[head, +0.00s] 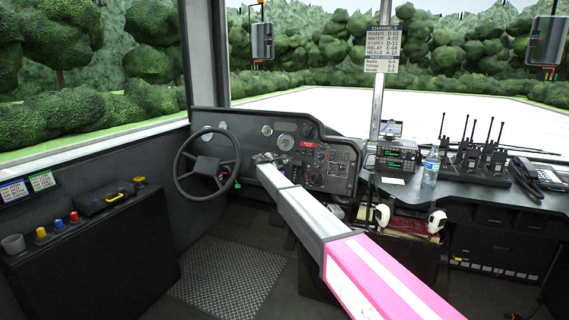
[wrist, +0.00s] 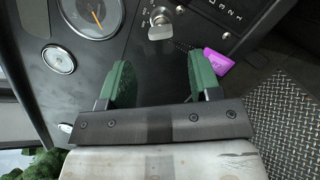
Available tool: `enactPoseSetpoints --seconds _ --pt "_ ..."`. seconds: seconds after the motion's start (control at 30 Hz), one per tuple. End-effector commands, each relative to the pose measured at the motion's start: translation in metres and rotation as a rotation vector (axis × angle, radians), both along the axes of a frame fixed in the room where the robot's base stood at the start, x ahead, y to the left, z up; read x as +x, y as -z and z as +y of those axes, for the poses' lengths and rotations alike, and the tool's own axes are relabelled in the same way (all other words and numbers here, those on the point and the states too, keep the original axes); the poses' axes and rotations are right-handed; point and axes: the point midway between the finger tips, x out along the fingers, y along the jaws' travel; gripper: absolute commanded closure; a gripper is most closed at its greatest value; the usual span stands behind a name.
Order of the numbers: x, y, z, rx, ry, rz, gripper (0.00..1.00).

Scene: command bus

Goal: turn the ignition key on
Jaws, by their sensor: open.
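The ignition key (wrist: 160,26) is a silver key with a flat head, seated in a round lock on the dark dashboard (wrist: 100,60). It shows at the top middle of the wrist view. A purple tag (wrist: 217,62) hangs to its right on a thin chain. My gripper (wrist: 158,66) is open and empty. Its two green finger pads are apart, and the key lies ahead of the gap, not between them. In the head view my gripper is at the dashboard (head: 222,118), right of the steering wheel; the key cannot be made out there.
The steering wheel (head: 207,163) stands left of my arm. Gauges (wrist: 92,15) and labelled switches surround the lock. A radio (head: 397,157), a water bottle (head: 430,168) and several handheld radios (head: 480,160) stand on the right counter. Patterned floor plate (head: 228,275) is clear.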

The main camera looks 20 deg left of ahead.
Motion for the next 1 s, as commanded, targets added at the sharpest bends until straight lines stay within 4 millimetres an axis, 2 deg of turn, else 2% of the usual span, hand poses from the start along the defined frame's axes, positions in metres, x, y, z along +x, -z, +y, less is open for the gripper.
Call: enactPoseSetpoints --seconds 0.2,0.4,0.53,0.8,0.97,1.0 --pt "0.04 0.01 -0.008 0.001 0.003 -0.001 0.43" --pt "0.069 0.018 -0.015 0.001 0.003 -0.001 0.43" --pt "0.077 0.02 -0.018 0.002 0.002 0.0 0.43" --pt "0.077 0.02 -0.019 0.002 0.001 -0.001 0.43" --pt "0.077 0.02 -0.019 0.002 0.001 -0.001 0.95" --pt "0.077 0.02 -0.019 0.002 0.001 -0.001 1.0"
